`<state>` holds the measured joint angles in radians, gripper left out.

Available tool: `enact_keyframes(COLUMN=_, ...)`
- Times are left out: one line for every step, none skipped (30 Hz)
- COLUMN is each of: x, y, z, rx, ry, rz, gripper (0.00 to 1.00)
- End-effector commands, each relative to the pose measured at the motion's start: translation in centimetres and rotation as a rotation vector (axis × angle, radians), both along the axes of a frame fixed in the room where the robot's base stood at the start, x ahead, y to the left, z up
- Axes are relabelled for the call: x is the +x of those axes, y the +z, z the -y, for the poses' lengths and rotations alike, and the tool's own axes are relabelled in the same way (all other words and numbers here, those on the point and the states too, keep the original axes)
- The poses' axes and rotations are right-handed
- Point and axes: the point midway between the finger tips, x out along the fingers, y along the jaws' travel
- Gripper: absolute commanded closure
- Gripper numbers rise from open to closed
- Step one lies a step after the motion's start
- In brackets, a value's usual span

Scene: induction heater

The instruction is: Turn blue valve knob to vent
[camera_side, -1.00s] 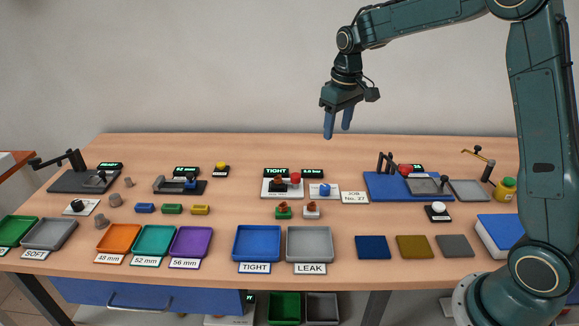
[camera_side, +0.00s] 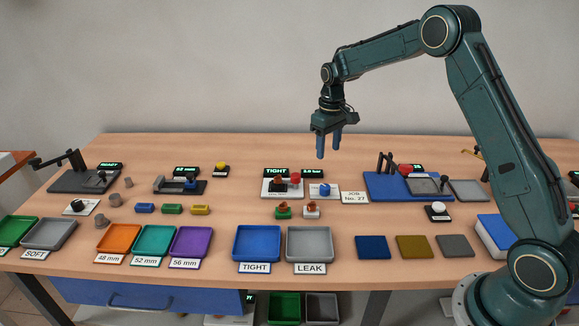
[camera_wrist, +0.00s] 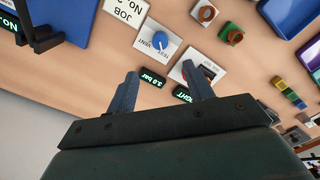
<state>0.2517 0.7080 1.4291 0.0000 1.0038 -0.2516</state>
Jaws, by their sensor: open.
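The blue valve knob (camera_side: 324,190) sits on a small white plate (camera_side: 314,195) near the middle of the table. In the wrist view the knob (camera_wrist: 159,40) is on its plate (camera_wrist: 174,47), which is lettered TEST and VENT. Which label the knob points to is hard to tell. My gripper (camera_side: 328,156) is open and empty, pointing down in the air above the knob. In the wrist view its two fingers (camera_wrist: 165,82) are spread apart, and the knob lies beyond the fingertips.
Left of the knob stands a white plate (camera_side: 270,194) with a dark block and a red knob, behind it displays reading TIGHT (camera_side: 276,171) and 3.0 bar (camera_wrist: 152,77). A JOB No. 27 card (camera_side: 354,198) lies at right, then a blue fixture (camera_side: 380,190). Trays line the front.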

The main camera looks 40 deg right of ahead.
Motion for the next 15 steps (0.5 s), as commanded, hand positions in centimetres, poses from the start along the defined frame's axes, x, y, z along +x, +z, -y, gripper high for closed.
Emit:
enact_keyframes(x=0.0, y=-0.4, z=0.0, rx=0.001, ry=0.000, rz=-0.002, gripper=0.48)
enact_keyframes(x=0.0, y=-0.7, z=0.0, rx=0.001, ry=0.000, rz=-0.003, gripper=0.48)
enact_keyframes(x=-0.1, y=-1.1, z=0.0, rx=0.001, ry=0.000, rz=-0.004, gripper=0.48)
enact_keyframes(x=-0.1, y=-1.4, z=0.0, rx=0.001, ry=0.000, rz=-0.004, gripper=0.48)
enact_keyframes(x=-0.1, y=-1.7, z=0.0, rx=0.001, ry=0.000, rz=-0.003, gripper=0.48)
enact_keyframes(x=-0.1, y=-2.2, z=0.0, rx=0.001, ry=0.000, rz=-0.003, gripper=0.48)
enact_keyframes(x=-0.1, y=-2.5, z=0.0, rx=0.001, ry=0.000, rz=-0.004, gripper=0.48)
enact_keyframes(x=-0.1, y=-3.0, z=0.0, rx=0.001, ry=0.000, rz=-0.004, gripper=0.48)
enact_keyframes(x=-0.1, y=-3.6, z=0.0, rx=0.001, ry=0.000, rz=-0.004, gripper=0.48)
enact_keyframes(x=-0.1, y=-4.0, z=0.0, rx=0.001, ry=0.000, rz=-0.005, gripper=0.48)
enact_keyframes(x=-0.1, y=-4.5, z=0.0, rx=0.001, ry=0.000, rz=-0.005, gripper=0.48)
enact_keyframes(x=-0.1, y=-5.1, z=0.0, rx=0.001, ry=0.000, rz=-0.004, gripper=0.48)
enact_keyframes(x=-0.1, y=-5.5, z=0.0, rx=0.001, ry=0.000, rz=-0.005, gripper=0.48)
enact_keyframes(x=-0.1, y=-6.0, z=0.0, rx=0.001, ry=0.000, rz=-0.004, gripper=0.48)
enact_keyframes(x=-0.1, y=-6.6, z=0.0, rx=0.001, ry=0.000, rz=-0.004, gripper=0.48)
